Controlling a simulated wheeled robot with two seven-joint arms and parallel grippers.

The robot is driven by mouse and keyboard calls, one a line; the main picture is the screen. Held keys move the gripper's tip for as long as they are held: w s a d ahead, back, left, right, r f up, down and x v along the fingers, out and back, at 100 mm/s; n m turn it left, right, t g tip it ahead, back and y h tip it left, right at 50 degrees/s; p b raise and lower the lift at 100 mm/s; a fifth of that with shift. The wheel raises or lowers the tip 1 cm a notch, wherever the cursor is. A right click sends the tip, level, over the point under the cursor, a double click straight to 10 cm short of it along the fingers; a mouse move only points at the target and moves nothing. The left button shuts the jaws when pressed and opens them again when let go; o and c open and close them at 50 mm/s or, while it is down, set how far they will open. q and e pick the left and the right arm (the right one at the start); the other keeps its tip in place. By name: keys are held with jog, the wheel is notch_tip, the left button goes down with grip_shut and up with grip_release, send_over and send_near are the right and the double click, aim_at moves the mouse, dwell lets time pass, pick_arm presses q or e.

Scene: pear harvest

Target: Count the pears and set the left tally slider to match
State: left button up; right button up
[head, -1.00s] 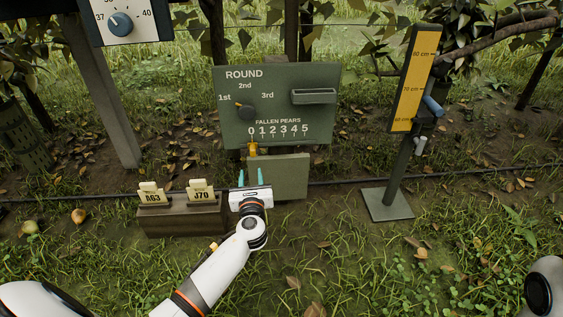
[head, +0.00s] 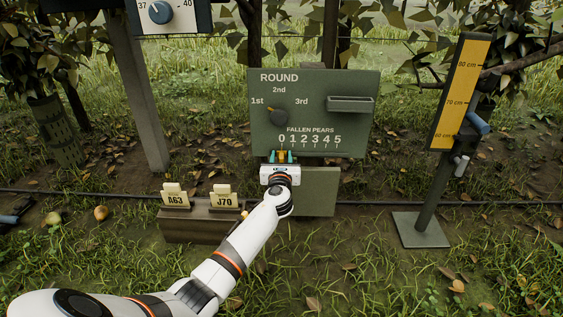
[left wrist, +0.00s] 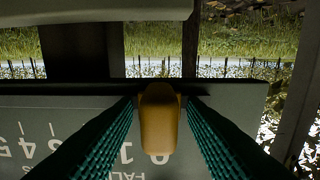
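The green tally board (head: 359,88) stands at centre, with FALLEN PEARS and a scale from 0 to 5. Its yellow slider knob (left wrist: 160,120) sits by the 0 mark in the left wrist view. My left gripper (head: 281,157) is at the board's lower edge, its teal fingers on either side of the knob. The fingers appear apart, with narrow gaps beside the knob. Two pear-like fruits lie on the ground at far left, a pale one (head: 52,218) and an orange-brown one (head: 101,212). My right gripper is out of view.
A wooden box (head: 190,228) with cards A63 and J70 stands left of my forearm. A yellow height gauge (head: 461,90) on a post stands at right. A dial panel (head: 192,14) is at top left. A dark object (head: 14,216) lies at the left edge.

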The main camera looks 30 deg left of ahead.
aim_at(304, 152)
pick_arm(q)
grip_shut()
jog(key=w+d, duration=0.1)
jog(key=d, duration=0.1)
jog(key=w+d, duration=0.1)
jog(key=d, duration=0.1)
jog(key=w+d, duration=0.1)
jog(key=d, duration=0.1)
jog(key=shift+w, duration=0.3)
grip_release()
